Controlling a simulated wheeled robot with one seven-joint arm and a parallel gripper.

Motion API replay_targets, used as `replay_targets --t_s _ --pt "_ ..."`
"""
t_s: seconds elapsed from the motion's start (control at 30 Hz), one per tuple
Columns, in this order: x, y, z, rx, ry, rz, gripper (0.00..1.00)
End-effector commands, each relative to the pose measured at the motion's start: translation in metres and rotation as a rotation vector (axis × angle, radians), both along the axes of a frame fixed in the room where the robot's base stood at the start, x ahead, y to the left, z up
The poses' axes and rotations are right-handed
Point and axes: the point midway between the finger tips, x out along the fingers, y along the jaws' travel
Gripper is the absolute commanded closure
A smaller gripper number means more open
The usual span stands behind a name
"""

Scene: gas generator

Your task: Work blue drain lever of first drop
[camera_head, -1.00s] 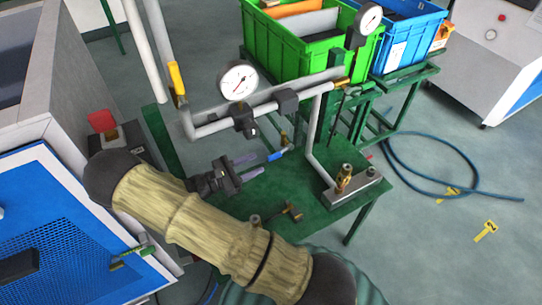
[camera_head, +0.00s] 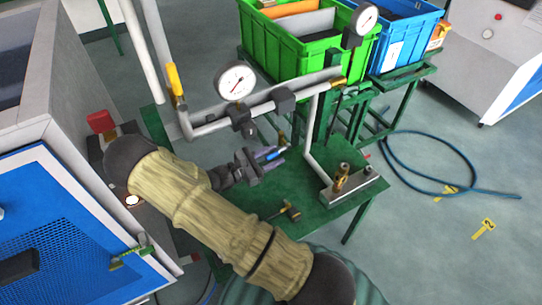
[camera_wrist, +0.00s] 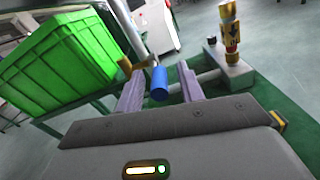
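The blue drain lever (camera_head: 275,154) sits on a brass valve (camera_head: 282,138) below the horizontal grey pipe, above the green table. In the wrist view the blue lever (camera_wrist: 159,83) lies between my gripper's two purple-grey fingers, with a gap on each side. My gripper (camera_head: 270,155) is open around the lever. It also shows open in the wrist view (camera_wrist: 160,86). The brass valve body (camera_wrist: 136,64) is just beyond the fingertips in the wrist view. Contact between fingers and lever does not show.
A pressure gauge (camera_head: 236,80) and a yellow lever (camera_head: 175,78) are on the pipework near the arm. A brass fitting on a metal block (camera_head: 352,184) stands at the table's right. A hammer-like brass tool (camera_head: 290,211) lies in front. A green crate (camera_head: 315,52) stands behind.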

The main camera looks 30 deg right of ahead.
Motion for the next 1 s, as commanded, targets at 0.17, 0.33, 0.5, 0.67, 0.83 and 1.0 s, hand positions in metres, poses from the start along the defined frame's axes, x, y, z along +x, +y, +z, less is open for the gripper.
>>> replay_targets --t_s 0.17,0.33,0.5,0.67,0.83,1.0 --pt "0.0 0.001 0.0 0.0 0.0 0.003 0.62" --pt "0.001 0.002 0.0 0.0 -0.001 0.005 0.88" --pt "0.001 0.003 0.0 0.001 -0.001 0.007 1.0" --pt "0.002 0.004 -0.001 -0.009 -0.001 0.01 1.0" --pt "0.002 0.004 -0.008 -0.075 -0.002 0.012 1.0" --pt "0.002 0.002 -0.017 -0.189 -0.005 0.012 1.0"
